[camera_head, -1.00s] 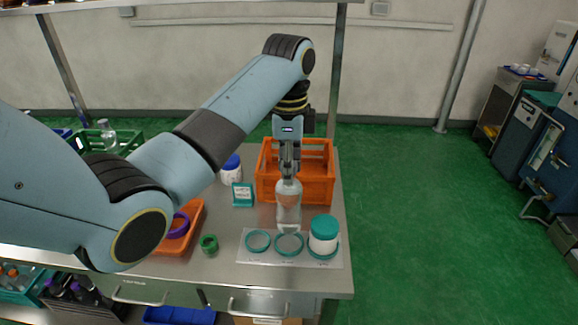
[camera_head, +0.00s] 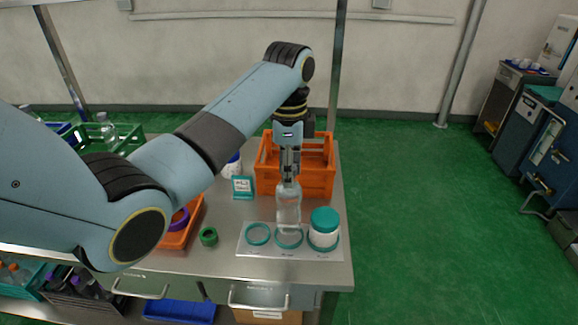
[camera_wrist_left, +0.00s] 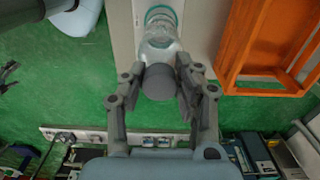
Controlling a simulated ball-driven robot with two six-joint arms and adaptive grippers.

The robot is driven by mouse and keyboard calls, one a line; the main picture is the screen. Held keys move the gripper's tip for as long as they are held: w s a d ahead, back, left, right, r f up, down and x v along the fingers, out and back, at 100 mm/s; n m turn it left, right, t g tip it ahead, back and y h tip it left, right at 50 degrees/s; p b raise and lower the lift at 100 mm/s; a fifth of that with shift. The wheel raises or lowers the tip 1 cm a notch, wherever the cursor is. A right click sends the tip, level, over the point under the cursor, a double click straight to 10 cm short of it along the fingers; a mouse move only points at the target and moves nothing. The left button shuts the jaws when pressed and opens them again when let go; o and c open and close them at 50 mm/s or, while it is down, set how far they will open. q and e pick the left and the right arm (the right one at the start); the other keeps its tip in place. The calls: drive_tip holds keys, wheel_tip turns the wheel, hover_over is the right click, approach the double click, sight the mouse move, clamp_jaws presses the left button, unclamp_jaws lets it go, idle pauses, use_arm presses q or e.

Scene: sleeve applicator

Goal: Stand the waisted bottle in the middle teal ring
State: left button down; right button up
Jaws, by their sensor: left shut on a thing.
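The clear waisted bottle (camera_head: 288,208) is upright, with its lower end over the middle teal ring (camera_head: 278,243). I cannot tell whether its base touches the mat inside the ring or hangs just above it. My left gripper (camera_head: 289,178) points straight down and is shut on the bottle's top. In the left wrist view the bottle (camera_wrist_left: 158,45) has a grey cap (camera_wrist_left: 158,82) between the fingers of my left gripper (camera_wrist_left: 158,86), and a teal ring (camera_wrist_left: 160,9) shows around its far end. My right gripper is not in view.
A white mat (camera_head: 270,252) carries a left teal ring (camera_head: 257,234) and a teal-lidded white jar (camera_head: 324,228) close right of the bottle. An orange crate (camera_head: 315,185) stands behind. A teal-framed sign (camera_head: 243,188), green ring (camera_head: 208,237) and orange tray (camera_head: 180,240) lie left.

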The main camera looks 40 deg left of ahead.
use_arm(q)
drive_tip(key=shift+f+b, duration=0.6)
drive_tip(key=shift+f, duration=1.5)
drive_tip(key=shift+c, duration=2.1)
unclamp_jaws()
wheel_tip(320, 180, up, 2)
drive_tip(key=shift+r+p, duration=0.25)
drive_tip(key=shift+p, duration=0.9)
drive_tip(key=shift+r, duration=3.25)
drive_tip(key=shift+s, duration=0.1)
